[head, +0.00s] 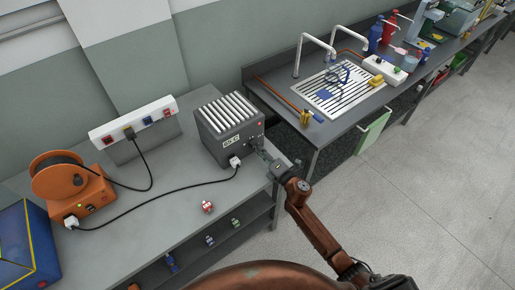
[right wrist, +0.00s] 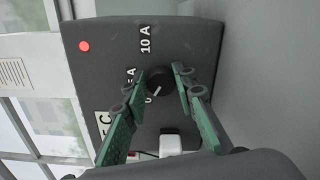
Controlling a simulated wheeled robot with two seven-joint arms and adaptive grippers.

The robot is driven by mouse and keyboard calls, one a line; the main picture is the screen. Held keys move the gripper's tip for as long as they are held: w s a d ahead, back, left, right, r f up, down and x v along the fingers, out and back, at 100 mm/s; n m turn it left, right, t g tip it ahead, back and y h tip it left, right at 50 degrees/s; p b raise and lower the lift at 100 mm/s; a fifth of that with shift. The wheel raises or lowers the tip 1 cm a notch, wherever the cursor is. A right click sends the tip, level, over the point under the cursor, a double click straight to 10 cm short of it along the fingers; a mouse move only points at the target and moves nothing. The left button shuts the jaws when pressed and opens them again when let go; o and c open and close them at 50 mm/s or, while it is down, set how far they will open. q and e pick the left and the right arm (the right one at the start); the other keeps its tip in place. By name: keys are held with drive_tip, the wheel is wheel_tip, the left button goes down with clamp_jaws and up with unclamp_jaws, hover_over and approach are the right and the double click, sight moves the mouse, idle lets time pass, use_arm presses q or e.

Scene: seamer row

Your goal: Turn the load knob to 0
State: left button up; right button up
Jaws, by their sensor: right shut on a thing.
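The load box (head: 230,138) is a dark grey case with a ribbed top on the left bench. Its front panel (right wrist: 192,45) fills the right wrist view, with the marks 10 A, 5 A and 0. The dark round load knob (right wrist: 160,77) sits between my right gripper's green fingers (right wrist: 162,88). The fingers are shut on it from both sides. A white pointer line on the knob slants down-left toward the 0 mark. In the head view my right gripper (head: 258,148) is at the box front and hides the knob. My left gripper is not in view.
A white plug (head: 235,161) with a black cable is in the box front, below the knob. An orange cable reel (head: 62,178) and a socket strip (head: 133,124) stand to the left. A small red-and-white item (head: 207,207) lies near the bench's front edge.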

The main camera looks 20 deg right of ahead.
drive_tip(key=shift+f, duration=0.1)
drive_tip(key=o, duration=1.2)
drive_tip(key=shift+c, duration=0.2)
drive_tip(key=v, duration=1.2)
